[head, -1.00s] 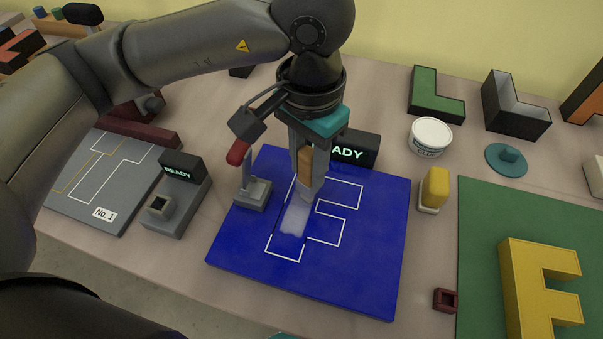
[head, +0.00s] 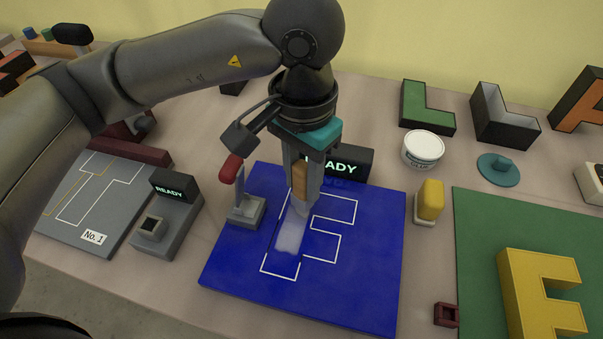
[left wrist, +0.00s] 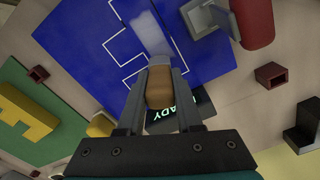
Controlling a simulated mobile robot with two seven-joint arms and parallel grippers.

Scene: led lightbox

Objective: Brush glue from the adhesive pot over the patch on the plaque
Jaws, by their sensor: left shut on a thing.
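My left gripper (head: 304,190) is shut on a brush with a wooden handle (head: 299,179), held upright with its head low over the blue plaque (head: 362,270). The brush handle also shows between the fingers in the left wrist view (left wrist: 159,88). A pale, whitish glue patch (head: 289,236) lies within the white outlined letter shape on the plaque, directly by the brush head; it also shows in the left wrist view (left wrist: 149,32). I cannot tell whether the bristles touch it. The white round adhesive pot (head: 423,147) stands to the right behind the plaque. My right gripper is not in view.
A red-handled clamp (head: 245,208) stands at the plaque's left edge. A READY display (head: 345,163) is behind it. A yellow block on a white base (head: 429,203) is on the right, near the green board (head: 475,230) with a yellow letter. A grey plaque (head: 70,215) lies left.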

